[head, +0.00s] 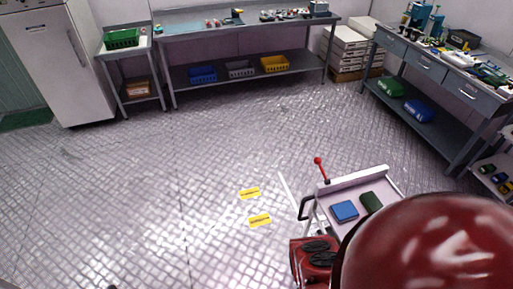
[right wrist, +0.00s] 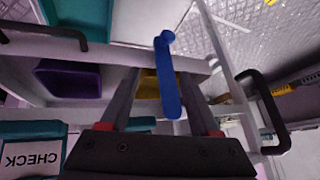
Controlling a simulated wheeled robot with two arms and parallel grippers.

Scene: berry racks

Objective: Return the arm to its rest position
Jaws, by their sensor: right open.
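My right gripper (right wrist: 156,85) shows in the right wrist view with its two dark fingers apart. A blue rod-like handle with a rounded end (right wrist: 167,75) shows between and beyond the fingers; I cannot tell whether it touches them. My right gripper does not show in the head view, where a large glossy red rounded shape (head: 435,245) covers the lower right corner. My left gripper is in neither view.
A cart (head: 359,176) with a red-knobbed lever (head: 320,168), a blue box (head: 344,211) and a dark green box (head: 371,202) stands at lower right. Workbenches (head: 240,23) (head: 425,68) line the back and right.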

